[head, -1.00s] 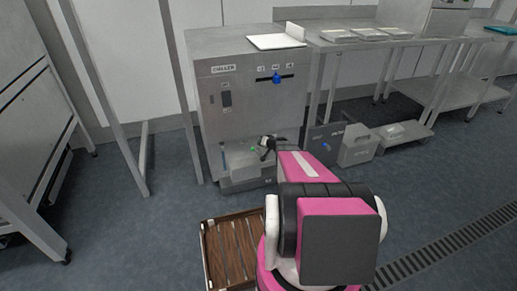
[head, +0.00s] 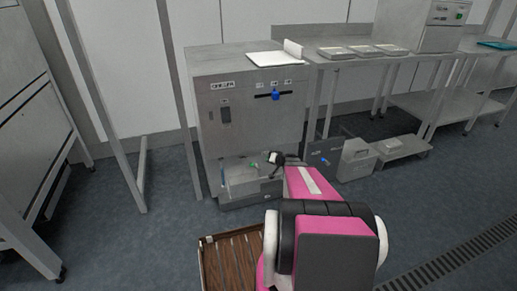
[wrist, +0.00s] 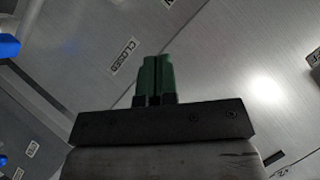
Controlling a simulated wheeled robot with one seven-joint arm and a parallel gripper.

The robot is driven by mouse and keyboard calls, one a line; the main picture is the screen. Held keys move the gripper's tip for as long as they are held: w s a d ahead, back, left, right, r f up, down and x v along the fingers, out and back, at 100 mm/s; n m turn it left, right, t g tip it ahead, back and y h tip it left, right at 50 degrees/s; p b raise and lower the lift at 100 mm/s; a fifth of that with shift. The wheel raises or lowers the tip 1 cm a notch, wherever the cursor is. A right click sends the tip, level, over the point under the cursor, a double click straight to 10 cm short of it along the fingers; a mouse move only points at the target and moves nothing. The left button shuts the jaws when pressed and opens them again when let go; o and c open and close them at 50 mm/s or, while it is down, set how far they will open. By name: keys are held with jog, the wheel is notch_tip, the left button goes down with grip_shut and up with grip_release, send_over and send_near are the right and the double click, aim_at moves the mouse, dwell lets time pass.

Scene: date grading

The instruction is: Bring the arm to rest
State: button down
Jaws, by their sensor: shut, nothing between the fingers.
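My gripper (wrist: 153,80) shows in the wrist view with its two green fingers pressed together, shut and empty. In the head view my pink and black arm reaches forward from the bottom, and its end is by the lower front of the chiller (head: 245,130). The fingers are small there, near the chiller's low opening. The wrist view is filled with grey metal panels, one with a label reading CLOSED (wrist: 124,56). I cannot tell whether the fingers touch anything.
A blue handle (head: 275,96) sits in a slot on the chiller's front. A steel table (head: 400,60) with flat trays stands to the right. Grey boxes (head: 357,160) stand on the floor beside the chiller. A brown slatted crate (head: 230,262) lies in front. Open floor is at the left.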

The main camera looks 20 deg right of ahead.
jog(key=s+a+r+n+g, duration=0.2)
jog(key=s+a+r+g, duration=0.2)
jog(key=s+a, duration=0.3)
jog(key=s+a+r+n+g, duration=0.2)
jog(key=s+a+r+g, duration=0.15)
jog(key=s+a, duration=0.4)
jog(key=s+a+r+g+h, duration=0.2)
jog(key=s+r, duration=0.1)
jog(key=s, duration=0.3)
jog(key=s+a+r+g+h, duration=0.2)
jog(key=s+r+h, duration=0.1)
jog(key=s, duration=0.3)
jog(key=shift+a+r+h, duration=0.3)
jog(key=shift+r, duration=0.5)
